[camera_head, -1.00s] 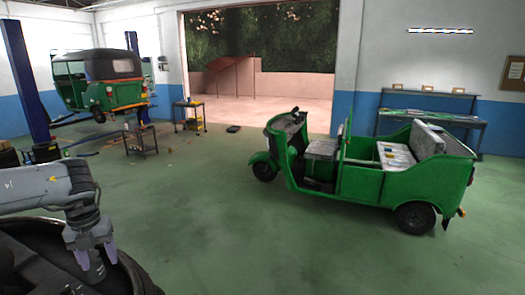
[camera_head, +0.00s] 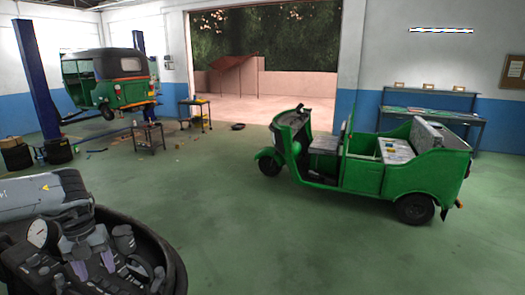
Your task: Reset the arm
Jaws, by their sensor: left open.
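My left arm comes in at the lower left of the head view. Its gripper (camera_head: 93,266) points downward, with two pale purple fingers set apart and nothing seen between them. Dark parts behind the fingers make their outline hard to read. The gripper is far from the vehicles and touches neither of them. My right gripper is out of view.
A green open three-wheeler (camera_head: 362,177) stands on the green floor at the right. Another green rickshaw (camera_head: 120,90) is raised at a blue lift post (camera_head: 37,78). A small trolley (camera_head: 195,114) stands near the doorway. The middle floor is clear.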

